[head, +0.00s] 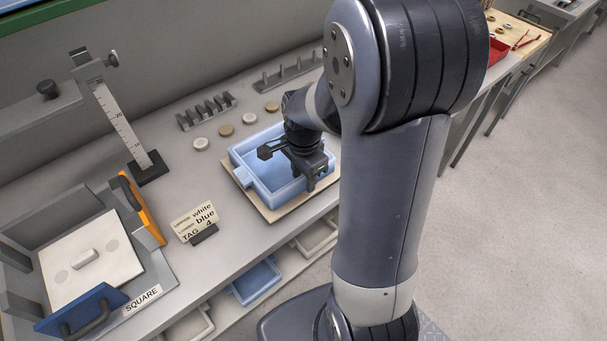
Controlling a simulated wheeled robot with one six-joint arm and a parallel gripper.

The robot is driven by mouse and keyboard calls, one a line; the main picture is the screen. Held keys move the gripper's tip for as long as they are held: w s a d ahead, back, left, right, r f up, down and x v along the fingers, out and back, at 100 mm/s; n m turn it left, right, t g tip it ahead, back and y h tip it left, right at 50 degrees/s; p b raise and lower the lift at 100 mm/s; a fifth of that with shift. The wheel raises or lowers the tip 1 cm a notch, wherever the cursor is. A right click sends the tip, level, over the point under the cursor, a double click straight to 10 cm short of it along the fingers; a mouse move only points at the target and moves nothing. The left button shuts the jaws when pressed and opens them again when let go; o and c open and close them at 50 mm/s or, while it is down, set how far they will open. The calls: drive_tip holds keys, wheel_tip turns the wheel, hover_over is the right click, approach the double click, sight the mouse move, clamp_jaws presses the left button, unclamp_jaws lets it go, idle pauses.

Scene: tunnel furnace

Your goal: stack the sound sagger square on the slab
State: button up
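A blue open-topped square sagger (247,180) sits on a cream slab (272,214) on the bench. The slab's edge shows along the sagger's left and front sides. My gripper (296,172) is at the sagger's right part, with dark parts over its inside and its front wall. The arm hides the sagger's right end. I cannot tell whether the fingers touch or grip a wall. A card (195,220) on a dark stand reads "white", "blue" and "TAG 4"; its smaller words are unclear. Another blue sagger (255,281) lies on the shelf below.
At left, a frame marked SQUARE (142,298) holds a white plate (92,262), with blue (84,311) and orange (143,208) handled pushers. A ruler gauge (122,125) stands behind. Several round discs (226,130) and racks (206,111) line the back. Pale bins (190,326) are below.

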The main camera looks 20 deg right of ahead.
wheel_tip(320, 180, up, 11)
idle(0.5)
drive_tip(key=shift+a+f, duration=0.1)
idle(0.3)
